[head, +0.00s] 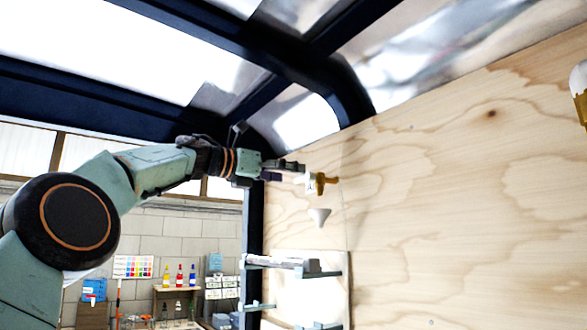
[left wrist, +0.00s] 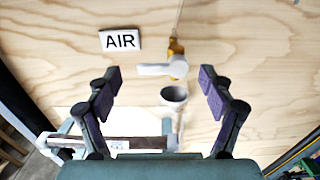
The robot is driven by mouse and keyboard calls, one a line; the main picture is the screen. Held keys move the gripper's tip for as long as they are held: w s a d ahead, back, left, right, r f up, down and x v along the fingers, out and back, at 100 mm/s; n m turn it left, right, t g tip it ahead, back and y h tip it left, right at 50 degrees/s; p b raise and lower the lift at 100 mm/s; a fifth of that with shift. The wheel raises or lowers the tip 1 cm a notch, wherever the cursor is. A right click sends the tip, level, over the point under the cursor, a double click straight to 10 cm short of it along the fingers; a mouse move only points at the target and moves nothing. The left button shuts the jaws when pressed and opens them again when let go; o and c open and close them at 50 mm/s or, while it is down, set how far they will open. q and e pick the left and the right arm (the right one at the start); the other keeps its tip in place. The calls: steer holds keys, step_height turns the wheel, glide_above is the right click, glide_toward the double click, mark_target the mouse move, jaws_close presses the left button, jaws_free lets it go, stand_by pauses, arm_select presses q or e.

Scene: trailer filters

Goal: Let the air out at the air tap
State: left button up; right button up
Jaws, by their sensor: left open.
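The air tap (left wrist: 177,62) is a brass fitting on the plywood wall, with a white lever (left wrist: 154,69) pointing left. A white sign reading AIR (left wrist: 120,40) is up and left of it. A white funnel-shaped cup (left wrist: 174,96) sits just below the tap. My left gripper (left wrist: 160,76) is open and empty, its fingers on either side of the lever and tap in the left wrist view; I see no contact. In the head view, my left gripper (head: 292,171) is close to the brass tap (head: 319,183), above the white cup (head: 319,216). My right gripper is not in view.
A rack (head: 300,266) with a pale object on it is on the wall below the cup. A white and brass fitting (head: 580,92) shows at the right edge. Dark frame bars (head: 290,58) cross overhead. The plywood wall (head: 450,200) to the right is mostly bare.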

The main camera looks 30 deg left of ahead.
mark_target(301, 179)
arm_select(q)
steer(key=x, duration=0.2)
steer(key=shift+w+d, duration=0.1)
steer(key=shift+w, duration=0.1)
steer(key=shift+s+d, duration=0.2)
steer(key=shift+c, duration=0.2)
steer(key=shift+a, duration=0.45)
steer(key=c, duration=0.5)
steer(key=shift+d, duration=0.3)
steer(key=c, duration=0.4)
steer(key=shift+a, duration=0.15)
steer(key=shift+c, duration=1)
